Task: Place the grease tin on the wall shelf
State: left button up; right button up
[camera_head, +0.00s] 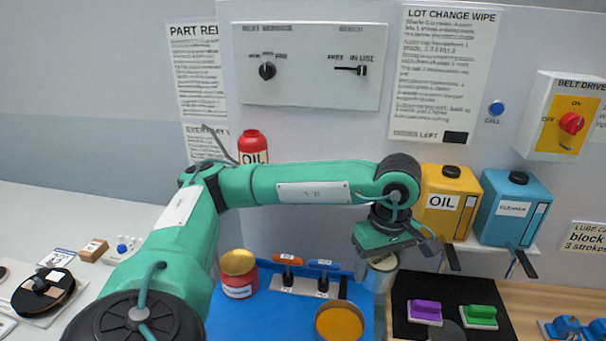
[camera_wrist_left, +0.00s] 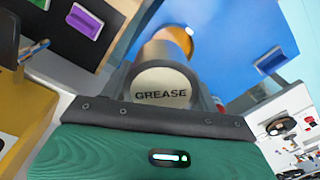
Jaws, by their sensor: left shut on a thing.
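The grease tin, a pale cylinder with a round cream end marked GREASE, is in the jaws of my left gripper (camera_wrist_left: 163,90). In the left wrist view the tin's end (camera_wrist_left: 162,88) faces the camera between the fingers. In the head view the tin (camera_head: 381,274) hangs below the green gripper (camera_head: 380,262), over the right edge of the blue mat. The wall shelf (camera_head: 482,244) is to the right of the gripper and carries a yellow oil container (camera_head: 447,207) and a blue cleaner container (camera_head: 511,212). My right gripper is not in view.
The blue mat (camera_head: 262,318) holds a red tin (camera_head: 239,280), an orange-topped tin (camera_head: 339,323) and a tool rack (camera_head: 305,285). A black mat (camera_head: 408,291) with purple and green blocks lies below the shelf. A red oil bottle (camera_head: 253,143) stands behind my left arm.

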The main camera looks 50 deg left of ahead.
pick_arm(q)
jog(key=s+a+r+n+p, duration=0.1)
jog(key=s+a+r+n, duration=0.1)
jog(key=a+r+n, duration=0.35)
jog(key=s+a+r+n, duration=0.2)
jog(key=r+n, duration=0.6)
jog(key=r, duration=0.1)
jog(key=w+a+p, duration=0.1)
jog(key=w+a, duration=0.3)
jog(key=w, duration=0.1)
jog(key=w+a+f+p, duration=0.1)
jog(key=w+a, duration=0.3)
jog(key=w, duration=0.1)
jog(key=w+a+p, duration=0.2)
jog(key=w+a, duration=0.2)
jog(key=w, duration=0.1)
jog(key=shift+a+f, duration=0.15)
jog(key=shift+f, duration=0.15)
jog(key=shift+s+f, duration=0.1)
jog(key=shift+f, duration=1.1)
notch_tip(320, 180, down, 2)
jog(key=shift+a+f+p, duration=0.1)
jog(key=shift+p, duration=1.1)
jog(key=shift+f, duration=0.25)
jog(key=shift+w, duration=0.2)
